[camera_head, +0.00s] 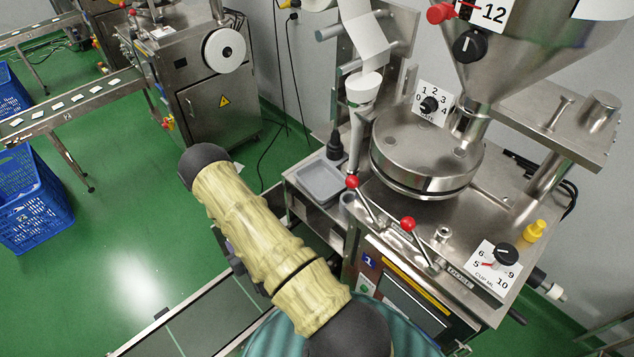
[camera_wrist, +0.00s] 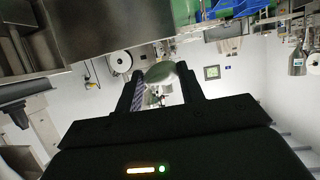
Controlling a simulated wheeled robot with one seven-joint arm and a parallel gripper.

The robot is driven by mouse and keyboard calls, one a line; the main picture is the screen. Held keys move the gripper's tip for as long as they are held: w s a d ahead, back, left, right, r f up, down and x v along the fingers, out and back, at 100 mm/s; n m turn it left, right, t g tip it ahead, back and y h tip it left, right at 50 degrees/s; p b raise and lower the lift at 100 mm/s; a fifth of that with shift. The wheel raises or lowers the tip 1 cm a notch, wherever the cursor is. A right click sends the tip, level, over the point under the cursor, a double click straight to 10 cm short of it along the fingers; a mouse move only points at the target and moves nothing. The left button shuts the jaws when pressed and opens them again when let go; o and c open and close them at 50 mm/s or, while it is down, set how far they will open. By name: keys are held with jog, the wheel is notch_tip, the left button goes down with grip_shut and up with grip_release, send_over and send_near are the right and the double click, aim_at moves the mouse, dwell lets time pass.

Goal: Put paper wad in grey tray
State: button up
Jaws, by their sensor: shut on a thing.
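The grey tray (camera_head: 319,181) is shallow and sits on the left end of the steel machine's top, left of the red-knobbed levers. It looks empty. In the head view my gripper and the wad are hidden behind my own yellow-sleeved arm. I cannot make out the grey tray in the wrist view.
Red-knobbed levers (camera_head: 408,224) and a round steel drum (camera_head: 425,150) are further right. A blue crate (camera_head: 35,205) stands on the green floor, left.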

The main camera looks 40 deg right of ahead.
jog(key=w+d+r+m+h+b, duration=0.1)
jog(key=w+d+m+h+b, duration=0.15)
jog(key=w+d+h, duration=0.4)
notch_tip(320, 180, up, 8)
jog(key=f+m+g+h+b, duration=0.1)
jog(key=m+g+h+b, duration=0.55)
jog(key=m+g, duration=0.85)
send_over(318, 185)
jog(key=shift+r+m+t, duration=0.25)
jog(key=shift+m+t, duration=0.1)
jog(key=shift+t, duration=0.35)
jog(key=shift+f+p, duration=0.9)
jog(key=shift+f, duration=2.05)
